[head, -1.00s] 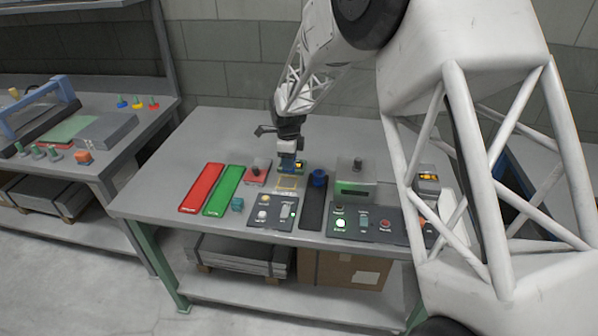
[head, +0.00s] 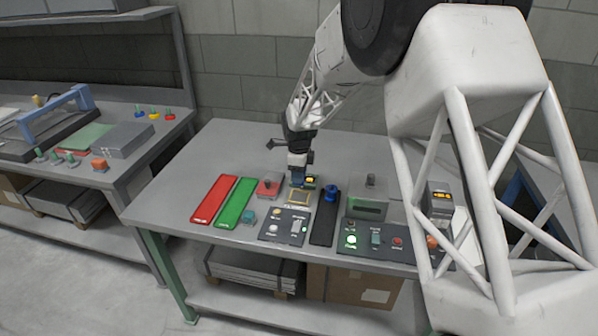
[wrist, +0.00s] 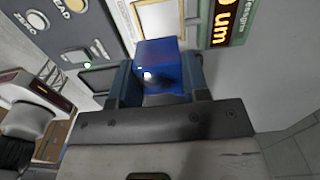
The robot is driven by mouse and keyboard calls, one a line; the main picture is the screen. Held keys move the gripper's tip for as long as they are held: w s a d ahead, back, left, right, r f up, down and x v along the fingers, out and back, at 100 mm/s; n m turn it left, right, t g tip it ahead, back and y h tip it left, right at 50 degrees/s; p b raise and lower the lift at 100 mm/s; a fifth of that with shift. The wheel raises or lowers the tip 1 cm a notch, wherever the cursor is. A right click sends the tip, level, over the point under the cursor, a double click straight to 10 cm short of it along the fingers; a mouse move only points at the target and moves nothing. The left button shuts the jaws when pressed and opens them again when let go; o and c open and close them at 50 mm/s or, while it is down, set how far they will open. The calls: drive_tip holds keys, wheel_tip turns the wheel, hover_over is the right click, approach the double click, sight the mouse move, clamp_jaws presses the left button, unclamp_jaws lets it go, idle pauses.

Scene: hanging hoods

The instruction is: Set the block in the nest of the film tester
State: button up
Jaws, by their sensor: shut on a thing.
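My gripper (head: 297,180) points down over the bench, just above and behind the nest in the head view. In the wrist view my gripper (wrist: 162,85) is shut on a blue block (wrist: 160,62), held between its two fingers. The nest (head: 299,198) is a pale plate with a brass-coloured frame. It also shows in the wrist view (wrist: 180,22), just beyond the block, partly hidden by it. The block looks apart from the nest; the exact gap cannot be told. The film tester's display (wrist: 225,22) shows "0 um", partly cut off.
The tester's button panel (head: 286,227) lies in front of the nest.

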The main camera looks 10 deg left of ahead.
hover_over(299, 198)
drive_tip(key=shift+w+f, duration=0.1)
drive_tip(key=shift+f, duration=2.5)
drive_tip(key=shift+f, duration=0.9)
idle(1.0)
drive_tip(key=o, duration=1.4)
drive_tip(key=shift+f, duration=0.1)
drive_tip(key=o, duration=0.4)
drive_tip(key=shift+r, duration=0.2)
drive_tip(key=shift+r, duration=3.35)
